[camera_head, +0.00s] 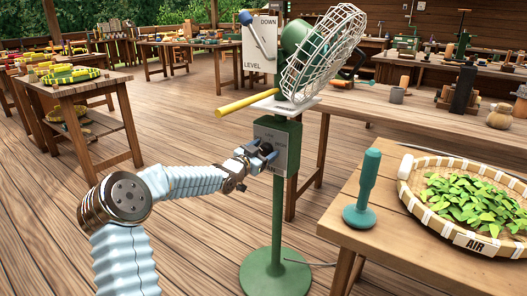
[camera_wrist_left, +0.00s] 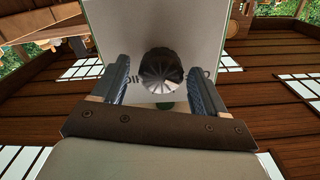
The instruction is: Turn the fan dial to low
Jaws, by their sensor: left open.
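The fan dial is a black ridged knob (camera_wrist_left: 160,72) on a light grey plate (camera_head: 284,136) on the green fan post. In the head view the knob is mostly hidden by my left gripper (camera_head: 262,154), which is right at it. In the left wrist view the two fingers of my left gripper (camera_wrist_left: 160,88) stand open, one on each side of the knob, with a gap on both sides. Lettering on the plate is partly hidden, so I cannot read the setting. My right gripper is not in view.
Above the plate are a yellow rod (camera_head: 247,102), a white fan cage (camera_head: 322,54) and a lever panel (camera_head: 259,48) marked LEVEL and DOWN. The round green base (camera_head: 275,274) is on the floor. At right, a table holds a teal tool (camera_head: 366,190) and a basket (camera_head: 419,207) of leaves.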

